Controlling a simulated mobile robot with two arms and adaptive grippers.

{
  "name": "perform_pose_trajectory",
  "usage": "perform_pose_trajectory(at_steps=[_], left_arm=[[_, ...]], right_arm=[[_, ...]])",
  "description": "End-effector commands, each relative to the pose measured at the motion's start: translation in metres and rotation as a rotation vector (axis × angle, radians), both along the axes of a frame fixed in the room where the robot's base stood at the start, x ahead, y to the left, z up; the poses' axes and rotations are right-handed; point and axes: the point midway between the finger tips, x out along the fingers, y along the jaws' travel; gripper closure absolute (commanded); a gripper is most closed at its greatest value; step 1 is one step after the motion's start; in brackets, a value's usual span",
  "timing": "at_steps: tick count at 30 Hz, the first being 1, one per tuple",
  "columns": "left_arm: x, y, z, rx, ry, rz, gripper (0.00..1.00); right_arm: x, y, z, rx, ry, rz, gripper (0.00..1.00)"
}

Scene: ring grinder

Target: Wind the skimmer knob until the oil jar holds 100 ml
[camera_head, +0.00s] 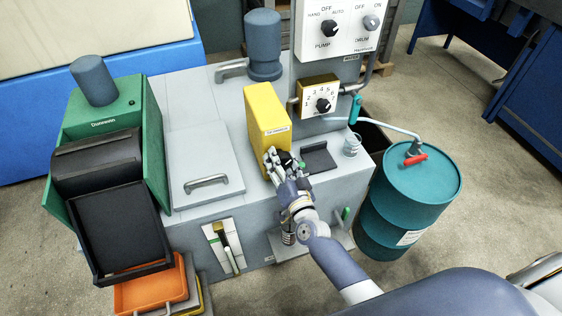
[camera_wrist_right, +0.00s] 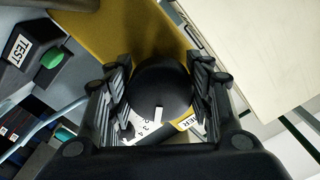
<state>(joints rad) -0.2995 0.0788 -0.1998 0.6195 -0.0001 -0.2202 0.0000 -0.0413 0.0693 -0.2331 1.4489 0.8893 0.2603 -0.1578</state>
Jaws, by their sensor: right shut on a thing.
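The skimmer is the yellow box (camera_head: 266,115) standing on the grey machine top. Its round black knob (camera_wrist_right: 160,92) fills the middle of the right wrist view, with a white pointer mark over a pale dial with small numbers. My right gripper (camera_head: 284,160) is at the front lower face of the box. In the right wrist view its fingers (camera_wrist_right: 162,95) are closed around both sides of the knob. My left gripper is out of view.
A teal drum (camera_head: 408,205) with a red-handled tap stands on the right. A yellow dial panel (camera_head: 320,97) and white switch panel (camera_head: 340,27) rise behind. A green unit (camera_head: 100,150) stands left.

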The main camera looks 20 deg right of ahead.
Motion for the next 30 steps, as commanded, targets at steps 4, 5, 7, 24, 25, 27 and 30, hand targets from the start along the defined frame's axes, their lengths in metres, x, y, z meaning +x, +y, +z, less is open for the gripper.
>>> perform_pose_trajectory(at_steps=[4,5,7,24,25,27,30], left_arm=[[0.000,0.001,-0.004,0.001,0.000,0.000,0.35],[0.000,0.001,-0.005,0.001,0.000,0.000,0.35],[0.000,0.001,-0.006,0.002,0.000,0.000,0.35],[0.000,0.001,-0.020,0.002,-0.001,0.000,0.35],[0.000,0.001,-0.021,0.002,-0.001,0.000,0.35],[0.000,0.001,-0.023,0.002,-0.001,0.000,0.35],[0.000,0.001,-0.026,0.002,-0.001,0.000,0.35]], right_arm=[[0.000,0.000,0.000,0.142,0.004,-0.001,0.76],[0.000,0.000,0.000,0.171,0.005,-0.001,0.76],[0.000,0.001,0.000,0.237,0.007,-0.001,0.76],[0.000,0.001,0.002,0.780,0.025,-0.001,0.76],[0.000,0.001,0.002,0.808,0.026,-0.001,0.76],[0.000,0.001,0.002,0.874,0.028,-0.001,0.76],[0.000,0.001,0.003,0.968,0.031,-0.001,0.76]])
